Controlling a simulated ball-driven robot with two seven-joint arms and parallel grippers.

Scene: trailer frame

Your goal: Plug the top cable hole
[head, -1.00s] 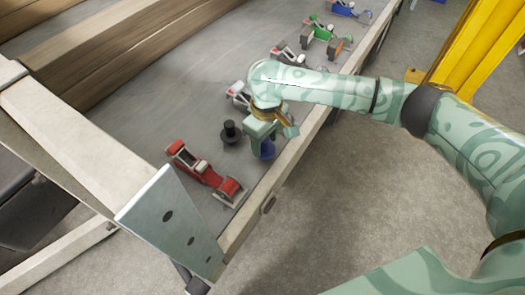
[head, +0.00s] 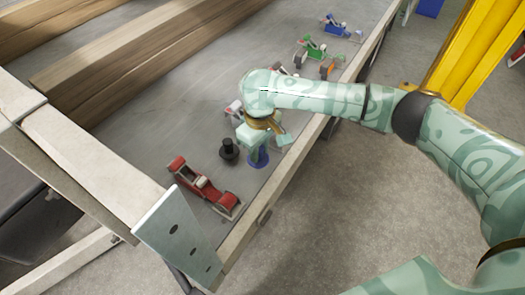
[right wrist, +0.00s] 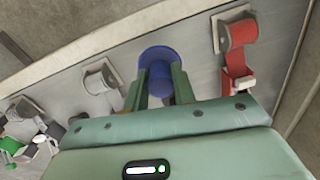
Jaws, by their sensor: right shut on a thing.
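A blue plug (head: 258,158) is held by my right gripper (head: 257,143) over the grey bed, near its right rail. In the right wrist view, the two fingers of my right gripper (right wrist: 160,82) are shut on the blue plug (right wrist: 162,58). I cannot tell whether the plug touches the bed. A black plug (head: 229,151) stands upright on the bed just left of the gripper. A pale metal plate (head: 180,242) at the front corner of the frame has a few dark holes. The top hole (head: 174,229) looks empty. My left gripper is not in view.
A red strap ratchet (head: 203,186) lies on the bed between the plugs and the plate. Green (head: 310,46) and blue (head: 335,25) ratchets lie farther back. Wooden beams (head: 150,62) lie at left. The rail (head: 285,160) edges the bed at right.

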